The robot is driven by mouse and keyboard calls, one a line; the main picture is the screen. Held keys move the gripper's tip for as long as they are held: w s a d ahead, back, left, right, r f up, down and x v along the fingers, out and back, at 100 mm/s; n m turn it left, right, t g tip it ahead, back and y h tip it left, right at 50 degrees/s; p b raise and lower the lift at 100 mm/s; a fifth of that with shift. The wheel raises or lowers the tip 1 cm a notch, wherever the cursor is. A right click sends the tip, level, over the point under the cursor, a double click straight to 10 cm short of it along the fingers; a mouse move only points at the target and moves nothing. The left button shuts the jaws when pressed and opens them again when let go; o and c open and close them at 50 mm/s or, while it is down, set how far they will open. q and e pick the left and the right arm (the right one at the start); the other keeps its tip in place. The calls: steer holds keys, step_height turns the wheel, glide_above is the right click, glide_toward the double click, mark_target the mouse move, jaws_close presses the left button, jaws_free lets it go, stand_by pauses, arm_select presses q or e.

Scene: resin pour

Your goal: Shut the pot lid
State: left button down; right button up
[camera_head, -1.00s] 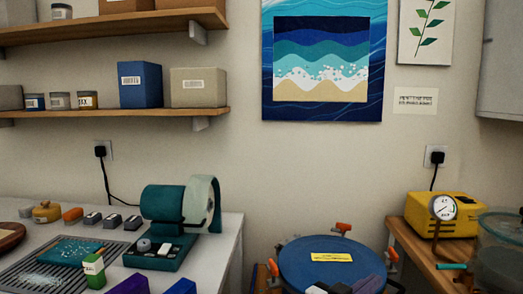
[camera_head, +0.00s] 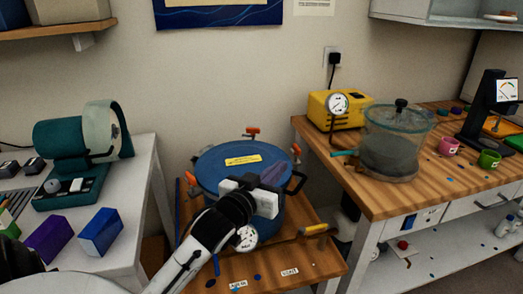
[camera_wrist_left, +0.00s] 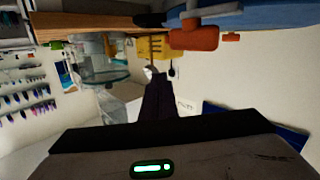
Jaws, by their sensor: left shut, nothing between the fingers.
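The blue pot (camera_head: 212,180) stands on a low wooden stand in the middle of the head view. Its flat blue lid (camera_head: 222,165) with a yellow label lies over the top and looks level; I cannot tell whether it is fastened. Orange-handled clamps (camera_head: 252,131) sit around the rim, and one shows close up in the left wrist view (camera_wrist_left: 195,36). My left gripper (camera_head: 282,166) is shut and empty, over the lid's right front part and hiding some of it. Its closed fingers show in the left wrist view (camera_wrist_left: 158,95). My right gripper is not in view.
A wooden bench (camera_head: 400,195) at right carries a yellow pump (camera_head: 330,113), a clear chamber (camera_head: 395,150) and cups. A white bench (camera_head: 80,265) at left holds a teal machine (camera_head: 75,145) and blue and purple blocks. A gauge (camera_head: 246,238) hangs at the pot's front.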

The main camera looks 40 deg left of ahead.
arm_select(q)
steer(key=b+v, duration=0.1)
steer(key=v, duration=0.9)
steer(key=shift+r+b, duration=0.15)
steer(key=shift+b, duration=0.25)
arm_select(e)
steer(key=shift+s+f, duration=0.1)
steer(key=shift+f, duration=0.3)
arm_select(q)
steer(key=shift+d, duration=0.1)
steer(key=s+d+f+m+g+h, duration=0.15)
steer(key=d+f, duration=0.25)
steer(key=f, duration=0.5)
steer(key=s+d+f+m+g+h, duration=0.1)
steer(key=d+f+g, duration=0.15)
steer(key=f, duration=0.65)
steer(key=s+d+f+m+g+h, duration=0.1)
steer(key=s+d+f+g, duration=0.1)
steer(key=s+d+f, duration=0.3)
steer(key=s+d+f+m+g+h, duration=0.2)
steer(key=s+d+f, duration=0.4)
steer(key=f, duration=0.7)
steer(key=shift+s, duration=0.25)
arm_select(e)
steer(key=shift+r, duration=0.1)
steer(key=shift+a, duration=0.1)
